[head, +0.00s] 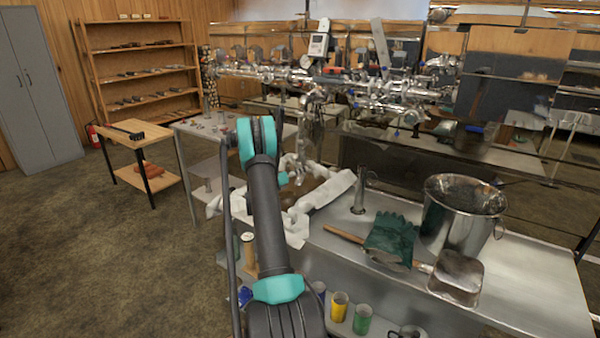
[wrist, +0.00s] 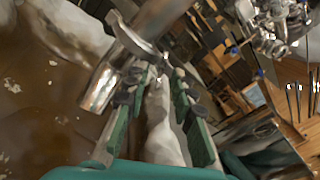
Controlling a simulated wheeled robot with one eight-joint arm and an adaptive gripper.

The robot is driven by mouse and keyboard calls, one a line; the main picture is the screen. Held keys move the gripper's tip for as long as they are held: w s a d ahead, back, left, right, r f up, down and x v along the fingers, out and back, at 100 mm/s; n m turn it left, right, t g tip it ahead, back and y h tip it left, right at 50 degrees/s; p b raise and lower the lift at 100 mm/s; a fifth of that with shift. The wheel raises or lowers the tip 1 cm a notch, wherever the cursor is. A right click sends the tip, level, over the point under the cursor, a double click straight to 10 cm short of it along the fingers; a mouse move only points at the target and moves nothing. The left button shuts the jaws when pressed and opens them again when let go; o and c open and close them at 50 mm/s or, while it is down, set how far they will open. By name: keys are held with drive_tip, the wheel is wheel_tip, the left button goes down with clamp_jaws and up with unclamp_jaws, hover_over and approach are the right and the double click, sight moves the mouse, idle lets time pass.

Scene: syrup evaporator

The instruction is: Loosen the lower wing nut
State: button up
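I cannot pick out the lower wing nut for certain in either view. Shiny metal pipework (head: 400,95) runs across the back of the head view, with fittings hanging down behind my arm. In the wrist view, a metal pipe end (wrist: 100,86) with a flared collar is close by, at upper left, overlapping the left finger's tip area. My gripper (wrist: 157,85) is open, its two green, dark-padded fingers apart. White cloth shows between and beyond them, and I see nothing held. In the head view my arm mostly hides the gripper.
White cloth (head: 330,194) lies around a pan of brown liquid (wrist: 35,95) below the pipework. A steel bucket (head: 462,215), green gloves (head: 391,238) and a metal scoop (head: 457,277) rest on the steel table (head: 535,290) at right.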

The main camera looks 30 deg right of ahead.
drive_tip(key=shift+c, duration=0.6)
clamp_jaws()
drive_tip(key=shift+n, duration=0.4)
drive_tip(key=n, duration=2.5)
drive_tip(key=shift+r+n, duration=0.35)
drive_tip(key=shift+n, duration=0.05)
